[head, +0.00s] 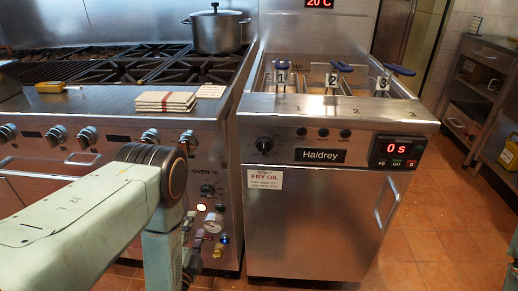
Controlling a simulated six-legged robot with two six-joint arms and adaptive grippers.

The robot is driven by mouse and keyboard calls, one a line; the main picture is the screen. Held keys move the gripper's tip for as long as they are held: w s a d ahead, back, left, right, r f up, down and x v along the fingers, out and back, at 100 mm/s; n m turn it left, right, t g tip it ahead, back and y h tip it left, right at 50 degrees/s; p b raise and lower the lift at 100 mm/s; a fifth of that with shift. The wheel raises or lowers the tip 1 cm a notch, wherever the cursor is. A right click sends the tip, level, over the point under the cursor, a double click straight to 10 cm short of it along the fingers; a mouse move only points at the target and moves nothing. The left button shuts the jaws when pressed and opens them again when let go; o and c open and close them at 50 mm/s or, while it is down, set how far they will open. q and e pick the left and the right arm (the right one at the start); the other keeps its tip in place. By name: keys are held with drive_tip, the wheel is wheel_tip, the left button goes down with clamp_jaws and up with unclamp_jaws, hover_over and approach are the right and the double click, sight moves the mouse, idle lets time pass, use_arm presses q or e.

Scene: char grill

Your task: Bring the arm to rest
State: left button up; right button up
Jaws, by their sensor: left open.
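My left arm (90,214) comes in from the lower left, pale green with a dark elbow joint. Past the elbow its link (170,250) drops straight down and leaves the picture at the bottom edge. I make out no fingertips of my left gripper. My right gripper does not show either. The bent arm stands in front of the range, left of the fryer.
The steel range (110,102) carries a pot (217,32), stacked pale slabs (166,102) and a yellow object (50,87). The fryer (310,225) has several blue-handled baskets and reads 0s. Tiled floor (440,250) lies open at right, before a steel shelf unit (490,80).

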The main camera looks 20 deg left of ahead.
use_arm(q)
drive_tip(key=s+d+f+n+g+h, duration=0.1)
drive_tip(key=s+d+f+n+g, duration=0.1)
drive_tip(key=s+f+n+g, duration=0.4)
drive_tip(key=s+d+f+n+g+h, duration=0.2)
drive_tip(key=s+d+f+n+g, duration=0.15)
drive_tip(key=s+f, duration=0.4)
drive_tip(key=s+d+r+n+g, duration=0.2)
drive_tip(key=s+r+g, duration=0.2)
drive_tip(key=s, duration=0.3)
drive_tip(key=s+d+r+n+g+h, duration=0.1)
drive_tip(key=s+d+r+n+g, duration=0.1)
drive_tip(key=s, duration=0.6)
drive_tip(key=shift+s+d+r+g+h, duration=0.15)
drive_tip(key=shift+d+r+g+h, duration=0.25)
drive_tip(key=shift+r+g, duration=0.55)
